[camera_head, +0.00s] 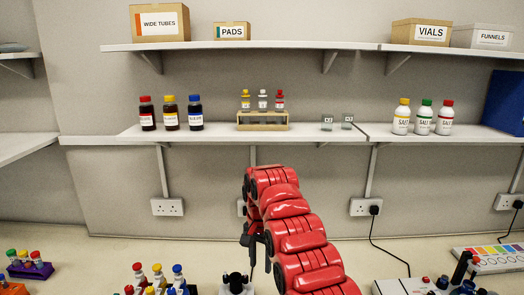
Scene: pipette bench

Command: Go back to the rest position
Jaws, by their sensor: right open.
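My right arm rises in red segments from the bottom right of the middle. Its dark right gripper (252,246) hangs at the arm's upper end, above the bench, in front of the wall. The gripper is open and I see nothing held in it. It shows nearly edge-on, and the arm hides part of it. My left gripper is not in view.
A purple rack (31,271) with capped tubes stands at the left. Several capped bottles (157,277) stand at the bottom left of the middle. A small black and white item (236,284) is below the gripper. A white device (405,287) is at right. Shelves line the wall.

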